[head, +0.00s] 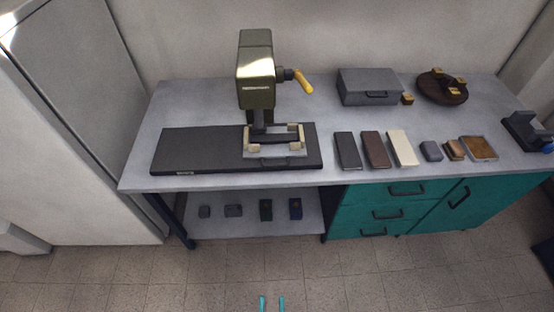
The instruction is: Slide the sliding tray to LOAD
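The sliding tray (275,163) is a grey plate with pale corner blocks and a handle at its front. It sits toward the right end of a long black base (205,152) on the grey workbench. A press (256,78) with a yellow-handled lever stands over the tray's back part and hides some of it. Small lettering shows on the base's front left edge, too small to read. My gripper (272,303) shows only as two blue-green fingertips at the bottom edge, over the floor. The fingertips are apart with nothing between them, far from the tray.
Right of the base lie dark, brown and cream blocks (402,148) and small pieces. Behind are a grey case (369,86) and a round brown stand (442,87). Teal drawers (385,212) and a shelf (250,222) with several small blocks are below. The floor in front is clear.

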